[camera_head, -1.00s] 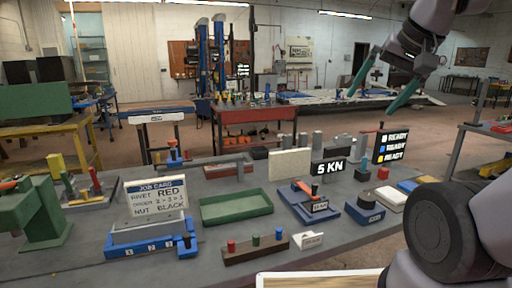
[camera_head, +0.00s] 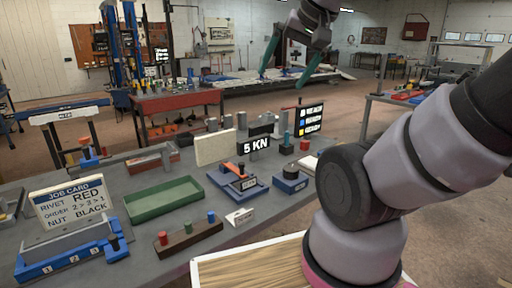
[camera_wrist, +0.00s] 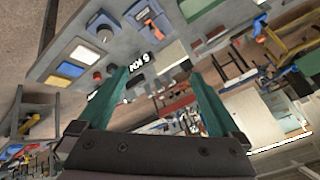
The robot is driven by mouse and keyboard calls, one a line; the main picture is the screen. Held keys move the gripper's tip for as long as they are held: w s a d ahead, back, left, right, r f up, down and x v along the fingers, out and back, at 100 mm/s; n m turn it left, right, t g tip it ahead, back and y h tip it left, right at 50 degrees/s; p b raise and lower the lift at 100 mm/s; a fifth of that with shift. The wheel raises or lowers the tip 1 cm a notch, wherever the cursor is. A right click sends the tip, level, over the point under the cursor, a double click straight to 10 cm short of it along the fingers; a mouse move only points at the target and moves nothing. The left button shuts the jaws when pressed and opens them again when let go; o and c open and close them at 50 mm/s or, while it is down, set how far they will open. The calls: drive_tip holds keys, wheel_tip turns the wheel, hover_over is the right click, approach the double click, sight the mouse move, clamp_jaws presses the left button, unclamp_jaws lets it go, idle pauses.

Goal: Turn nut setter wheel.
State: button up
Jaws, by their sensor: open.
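A low blue unit with a dark round top (camera_head: 291,172) stands on the bench right of centre; it may be the nut setter with its wheel, but its label is too small to read. What looks like the same unit shows at the top of the wrist view (camera_wrist: 104,28). Beside it is a blue-based tool with an orange lever (camera_head: 241,182). My gripper (camera_head: 280,79) has two teal fingers, apart and empty, raised above and beyond the bench items in the head view. In the wrist view the fingers (camera_wrist: 160,75) frame the bench's far side, touching nothing.
A job card (camera_head: 70,203) reads rivet RED, order 2>3>1, nut BLACK. Free air surrounds my gripper.

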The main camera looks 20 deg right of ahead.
drive_tip(key=n+g+h, duration=0.2)
drive_tip(key=n+g, duration=0.3)
drive_tip(key=g, duration=0.2)
hover_over(291, 168)
wheel_tip(291, 168, down, 26)
wheel_tip(291, 168, down, 11)
drive_tip(key=shift+f, duration=0.1)
drive_tip(key=c, duration=1.3)
drive_tip(key=m, duration=0.4)
